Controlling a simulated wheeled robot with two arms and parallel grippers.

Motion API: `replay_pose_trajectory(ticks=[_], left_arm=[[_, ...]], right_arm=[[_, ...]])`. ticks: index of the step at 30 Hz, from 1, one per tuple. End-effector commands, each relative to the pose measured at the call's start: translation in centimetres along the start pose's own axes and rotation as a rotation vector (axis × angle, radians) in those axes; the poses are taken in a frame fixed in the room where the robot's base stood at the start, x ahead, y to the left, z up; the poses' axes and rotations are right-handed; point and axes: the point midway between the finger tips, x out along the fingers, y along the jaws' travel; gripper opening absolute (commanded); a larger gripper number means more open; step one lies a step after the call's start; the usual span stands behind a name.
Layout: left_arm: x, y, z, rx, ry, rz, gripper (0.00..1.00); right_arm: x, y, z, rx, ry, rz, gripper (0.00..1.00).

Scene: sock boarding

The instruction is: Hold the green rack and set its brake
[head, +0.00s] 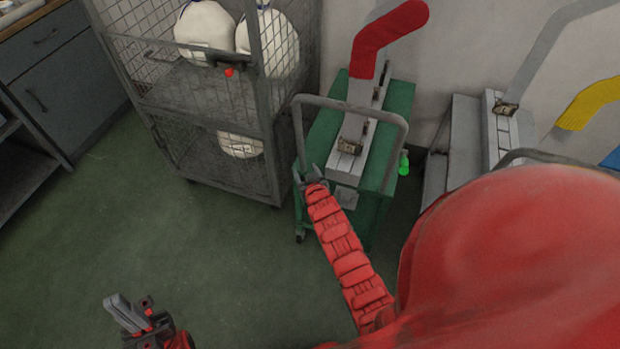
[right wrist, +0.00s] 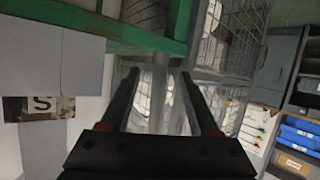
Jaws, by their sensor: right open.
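The green rack (head: 392,120) stands against the wall, with a grey tubular handle (head: 345,103) along its near side. It carries a white block and a grey sock board with a red sock (head: 385,35). My right gripper (head: 309,175) is at the lower left post of the handle. In the right wrist view its fingers (right wrist: 160,85) are open, with a grey post (right wrist: 160,100) showing between them; I cannot tell if they touch it. The rack's green frame (right wrist: 105,28) crosses above. A caster (head: 300,236) shows low at the left; I cannot make out the brake. My left gripper (head: 130,312) is low at left, apart from the rack.
A wire cage cart (head: 190,110) with white sacks (head: 206,28) stands close to the rack's left. Another sock board with a yellow sock (head: 590,103) is at right. A bright green item (head: 404,163) is beside the rack. The floor (head: 200,250) at lower left is clear.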

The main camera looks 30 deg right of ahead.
Motion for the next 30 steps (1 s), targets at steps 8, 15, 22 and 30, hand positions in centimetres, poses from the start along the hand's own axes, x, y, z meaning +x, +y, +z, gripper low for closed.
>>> replay_pose_trajectory(ticks=[8,15,22,30], left_arm=[[0.0,0.0,0.0,0.0,0.0,0.0,0.0],[0.0,0.0,0.0,0.0,0.0,0.0,0.0],[0.0,0.0,0.0,0.0,0.0,0.0,0.0],[0.0,0.0,0.0,0.0,0.0,0.0,0.0]], right_arm=[[3.0,0.0,0.0,0.0,-0.001,0.001,0.62],[3.7,0.0,0.0,0.0,0.0,0.0,0.62],[3.6,0.0,0.0,0.0,-0.001,0.0,0.53],[3.6,0.0,0.0,0.0,-0.001,0.0,0.04]])
